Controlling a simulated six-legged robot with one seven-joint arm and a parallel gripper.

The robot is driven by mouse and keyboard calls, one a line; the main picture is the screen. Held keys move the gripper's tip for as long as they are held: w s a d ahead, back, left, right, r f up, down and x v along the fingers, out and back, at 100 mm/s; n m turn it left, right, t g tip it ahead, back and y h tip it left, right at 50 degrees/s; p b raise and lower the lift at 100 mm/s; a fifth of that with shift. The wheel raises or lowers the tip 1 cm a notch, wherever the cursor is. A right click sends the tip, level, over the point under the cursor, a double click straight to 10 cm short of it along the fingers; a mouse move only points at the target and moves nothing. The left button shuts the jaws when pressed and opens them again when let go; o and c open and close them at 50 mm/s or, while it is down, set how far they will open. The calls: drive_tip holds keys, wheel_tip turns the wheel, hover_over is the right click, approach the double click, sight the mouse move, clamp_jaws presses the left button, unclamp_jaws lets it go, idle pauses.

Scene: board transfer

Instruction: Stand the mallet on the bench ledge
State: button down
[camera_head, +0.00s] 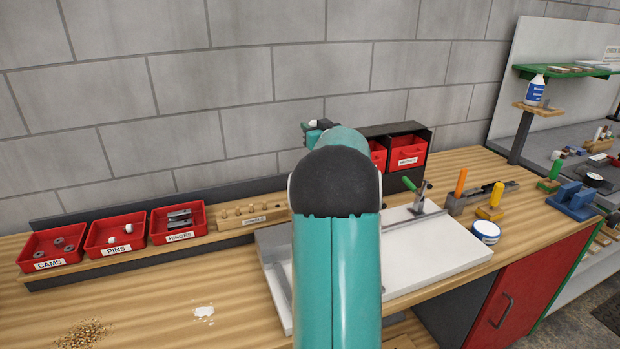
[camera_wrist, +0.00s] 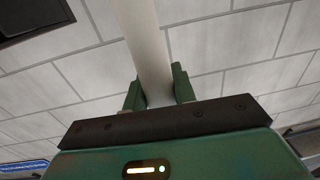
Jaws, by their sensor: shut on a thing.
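My gripper (camera_wrist: 158,92) is shut on a pale, smooth cylindrical piece, taken to be the mallet (camera_wrist: 146,40); it runs up out of the wrist view between the two green fingers. In the head view, part of my gripper (camera_head: 312,130) shows above my arm, high in front of the grey wall, with a small white bit of the held piece (camera_head: 318,122). The rest of the mallet is hidden behind my arm or out of frame. The bench ledge (camera_head: 84,266) is a raised wooden strip along the back left of the bench, below the held piece.
Red bins of cams (camera_head: 50,265), pins (camera_head: 117,252) and hinges (camera_head: 178,238) and a dowel block (camera_head: 254,221) occupy the ledge. A white board (camera_head: 440,259) with a clamp lies right of centre. A white tub (camera_head: 486,232) and tools stand further right. The front left bench has shavings.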

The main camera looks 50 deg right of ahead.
wheel_tip(320, 180, down, 4)
drive_tip(key=shift+s+f, duration=0.1)
drive_tip(key=shift+s, duration=0.05)
drive_tip(key=shift+f, duration=1.95)
drive_tip(key=shift+f, duration=0.1)
drive_tip(key=c, duration=1.1)
unclamp_jaws()
drive_tip(key=shift+f, duration=0.1)
